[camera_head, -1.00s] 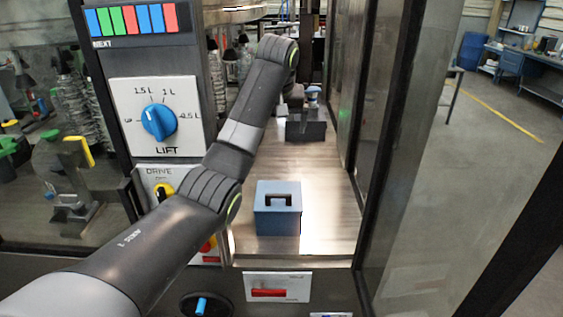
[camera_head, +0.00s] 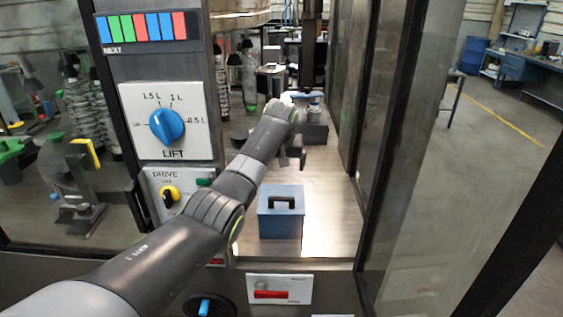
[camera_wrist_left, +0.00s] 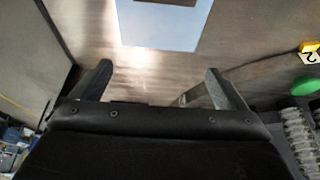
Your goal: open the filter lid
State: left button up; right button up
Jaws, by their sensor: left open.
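A blue box (camera_head: 281,222) stands on the bench floor in the head view, with a black handle (camera_head: 281,202) on its top. The top looks flat and closed; I cannot tell for sure whether it is the filter lid. My left gripper (camera_head: 291,158) is above and behind the box, apart from it. In the left wrist view its two fingers (camera_wrist_left: 157,70) are spread with nothing between them, and the blue box (camera_wrist_left: 165,30) lies beyond them at the top edge. My right gripper is not in view.
A dark block (camera_head: 315,133) stands farther back. A red handle (camera_head: 272,294) is on the front. Dark-framed glass (camera_head: 420,150) bounds the right side.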

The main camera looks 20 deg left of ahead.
pick_arm(q)
jog(key=shift+x, duration=1.15)
grip_shut()
dwell(0.5)
jog(key=c, duration=2)
grip_release()
jog(key=shift+c, duration=0.2)
jog(key=o, duration=2)
jog(key=shift+o, duration=0.2)
